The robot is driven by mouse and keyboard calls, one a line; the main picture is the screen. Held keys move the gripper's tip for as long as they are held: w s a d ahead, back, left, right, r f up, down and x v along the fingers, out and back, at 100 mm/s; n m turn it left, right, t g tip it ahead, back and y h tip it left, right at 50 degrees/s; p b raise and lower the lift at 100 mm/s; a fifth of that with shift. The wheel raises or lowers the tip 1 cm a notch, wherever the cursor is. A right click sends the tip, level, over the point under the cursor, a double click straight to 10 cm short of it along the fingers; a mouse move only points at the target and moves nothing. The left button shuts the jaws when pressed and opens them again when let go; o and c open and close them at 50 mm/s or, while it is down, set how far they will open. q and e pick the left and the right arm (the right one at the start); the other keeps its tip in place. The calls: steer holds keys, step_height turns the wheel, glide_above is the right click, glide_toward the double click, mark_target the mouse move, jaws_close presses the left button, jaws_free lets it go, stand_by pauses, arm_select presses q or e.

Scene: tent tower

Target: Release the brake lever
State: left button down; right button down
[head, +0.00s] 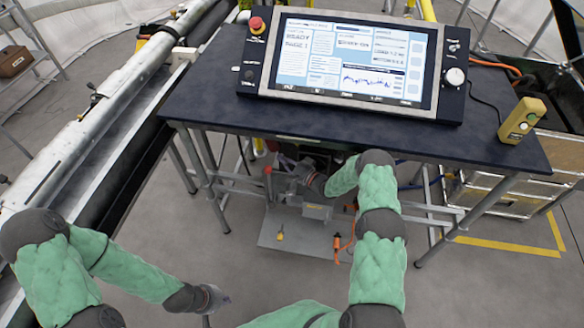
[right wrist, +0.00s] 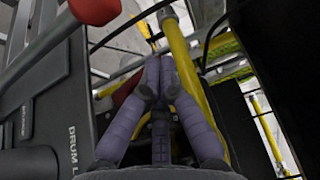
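Under the dark table, a winch-like machine (head: 318,210) stands on a grey floor plate. A red-tipped lever (head: 267,172) stands at its left; I cannot tell for sure that it is the brake lever. In the right wrist view, a large red knob (right wrist: 95,10) is at top left, above a dark panel lettered "DRUM L", and a yellow bar (right wrist: 182,55) runs beside my fingers. My right gripper (right wrist: 160,62) has its purple fingertips together with nothing seen between them, apart from the red knob. My left gripper (head: 208,300) hangs low over the floor; its fingers are too small to judge.
A large pipe (head: 110,110) runs along the left. Open floor lies in front.

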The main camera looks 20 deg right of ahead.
steer(key=a, duration=0.1)
steer(key=s+a, duration=0.1)
steer(key=a, duration=0.1)
steer(key=shift+s+a+f+b, duration=0.1)
steer(key=shift+s+a+b, duration=0.1)
steer(key=shift+s+b, duration=0.15)
